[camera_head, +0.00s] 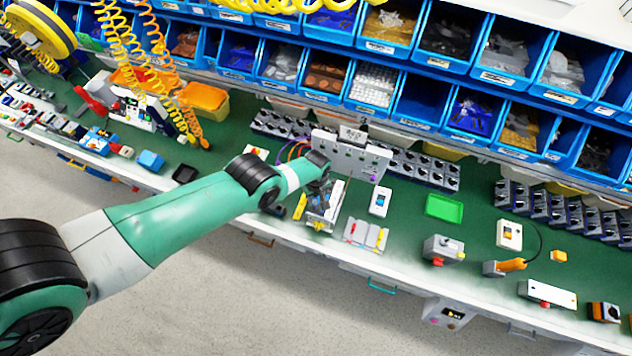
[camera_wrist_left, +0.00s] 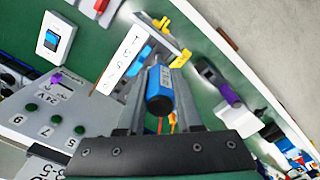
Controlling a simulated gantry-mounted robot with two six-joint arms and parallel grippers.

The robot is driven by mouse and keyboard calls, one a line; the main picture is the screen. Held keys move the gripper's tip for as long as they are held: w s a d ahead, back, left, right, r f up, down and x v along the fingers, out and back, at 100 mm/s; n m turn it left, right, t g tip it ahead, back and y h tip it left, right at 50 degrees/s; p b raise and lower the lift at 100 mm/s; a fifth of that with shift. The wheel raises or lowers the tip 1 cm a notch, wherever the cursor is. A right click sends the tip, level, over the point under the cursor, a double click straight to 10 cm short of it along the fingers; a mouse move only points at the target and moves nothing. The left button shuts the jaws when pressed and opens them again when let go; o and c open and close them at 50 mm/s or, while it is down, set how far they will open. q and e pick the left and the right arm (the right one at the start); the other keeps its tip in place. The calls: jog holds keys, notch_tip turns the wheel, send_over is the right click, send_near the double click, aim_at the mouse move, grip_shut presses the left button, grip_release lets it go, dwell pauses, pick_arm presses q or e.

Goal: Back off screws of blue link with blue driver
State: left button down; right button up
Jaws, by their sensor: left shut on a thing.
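My left gripper (camera_wrist_left: 160,100) is shut on the blue driver (camera_wrist_left: 160,90), a dark-ended blue cylinder between its fingers in the left wrist view. In the head view the left gripper (camera_head: 316,198) is over a small work fixture (camera_head: 327,212) at the bench's front part, and the driver cannot be made out clearly. The fixture's white numbered strip (camera_wrist_left: 122,58) and yellow clamp parts (camera_wrist_left: 178,58) lie beyond the driver in the wrist view. The blue link and its screws cannot be told apart there; the driver's tip is hidden. My right gripper is not in view.
A grey panel (camera_head: 350,158) with buttons stands close behind the fixture. To its right are a white box with a blue switch (camera_head: 380,201), a white-and-grey block set (camera_head: 366,235) and a green tray (camera_head: 444,208). Blue bins (camera_head: 450,45) line the back.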

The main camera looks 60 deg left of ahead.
pick_arm(q)
jog(key=shift+r+p, duration=2.2)
jog(key=shift+r, duration=0.4)
jog(key=shift+w, duration=0.1)
jog(key=shift+f, duration=0.15)
